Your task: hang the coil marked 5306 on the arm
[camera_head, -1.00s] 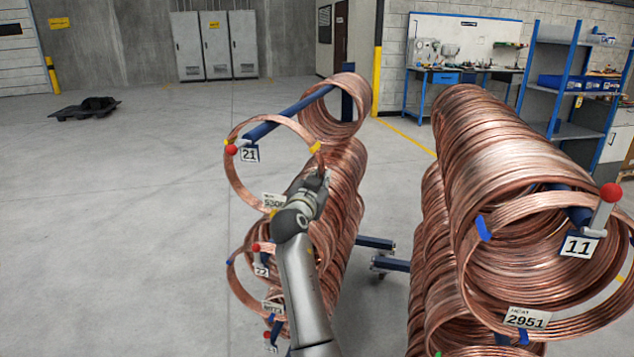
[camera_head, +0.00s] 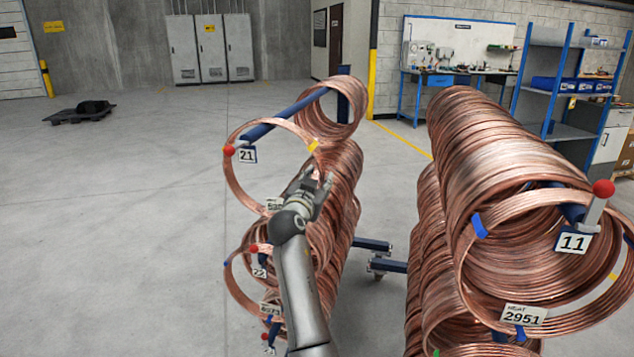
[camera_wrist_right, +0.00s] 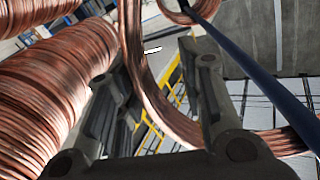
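The copper coil marked 5306 (camera_head: 236,184) is a thin ring with yellow bands around the blue arm labelled 21 (camera_head: 262,133), near its red-tipped end. Its tag (camera_head: 274,204) is partly covered by my right arm. My right gripper (camera_head: 318,186) is at the coil's right side, below the yellow band. In the right wrist view, the fingers (camera_wrist_right: 158,92) are spread apart, with a copper strand (camera_wrist_right: 150,90) passing between them and no clear grip on it. The blue arm (camera_wrist_right: 255,75) runs to the right of them. My left gripper is not in view.
A thick row of copper coils (camera_head: 345,200) stands just right of my gripper. A second rack (camera_head: 500,150) with arm 11 (camera_head: 572,242) and coil 2951 stands further right. Lower arm 22 (camera_head: 260,272) lies below. The floor at left is mostly clear.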

